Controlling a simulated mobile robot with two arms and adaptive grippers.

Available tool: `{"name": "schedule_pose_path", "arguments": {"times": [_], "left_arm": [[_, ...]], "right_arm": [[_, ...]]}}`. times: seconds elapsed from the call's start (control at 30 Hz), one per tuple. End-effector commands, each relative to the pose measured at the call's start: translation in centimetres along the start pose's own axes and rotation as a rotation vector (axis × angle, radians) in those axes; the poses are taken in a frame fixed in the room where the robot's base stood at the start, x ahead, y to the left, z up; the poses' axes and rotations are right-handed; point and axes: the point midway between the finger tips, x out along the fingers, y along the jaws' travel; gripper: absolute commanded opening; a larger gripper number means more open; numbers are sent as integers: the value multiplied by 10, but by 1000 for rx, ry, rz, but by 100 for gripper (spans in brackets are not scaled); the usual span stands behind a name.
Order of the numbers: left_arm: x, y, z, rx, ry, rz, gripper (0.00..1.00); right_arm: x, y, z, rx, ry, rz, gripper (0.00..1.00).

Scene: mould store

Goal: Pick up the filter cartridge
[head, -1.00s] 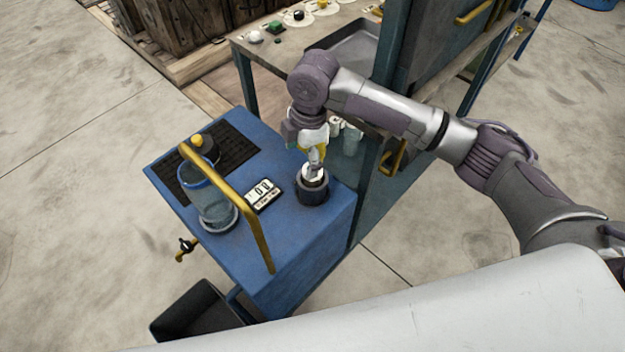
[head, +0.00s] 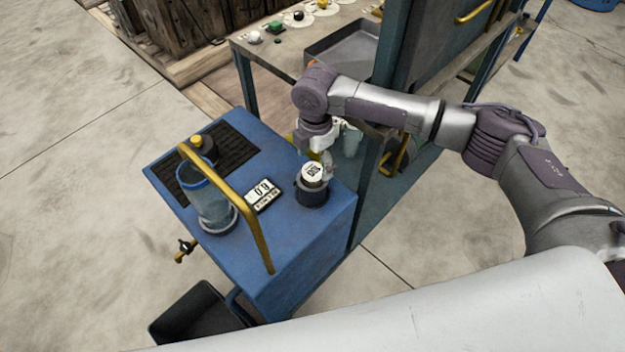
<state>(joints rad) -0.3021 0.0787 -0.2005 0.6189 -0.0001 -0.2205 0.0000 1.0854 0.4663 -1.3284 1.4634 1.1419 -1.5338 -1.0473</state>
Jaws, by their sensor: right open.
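The filter cartridge seems to be the white-topped cylinder (head: 313,172) with a dark printed code on its top. It sits upright in a dark round holder (head: 312,194) on the blue cart. My right gripper (head: 322,163) is open, just behind and to the right of the cartridge's top. Its fingers are small and partly hidden, and I cannot tell whether they touch the cartridge. My left gripper is out of view.
On the blue cart (head: 285,240) stand a display unit (head: 262,196), a clear cylinder (head: 212,200), a yellow-capped bottle (head: 203,148) on a black mat (head: 236,147), and a tall yellow handle (head: 247,217).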

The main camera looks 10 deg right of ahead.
Motion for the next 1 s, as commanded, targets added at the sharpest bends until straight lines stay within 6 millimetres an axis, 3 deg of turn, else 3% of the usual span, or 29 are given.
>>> {"name": "schedule_pose_path", "arguments": {"times": [0.3, 0.57, 1.0], "left_arm": [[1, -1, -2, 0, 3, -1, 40], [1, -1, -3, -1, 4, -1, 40], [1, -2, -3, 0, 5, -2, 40]], "right_arm": [[42, 5, -2, 0, 0, -1, 83], [44, 5, -2, -1, -1, -1, 83], [44, 5, -2, 0, -1, 0, 9]]}}
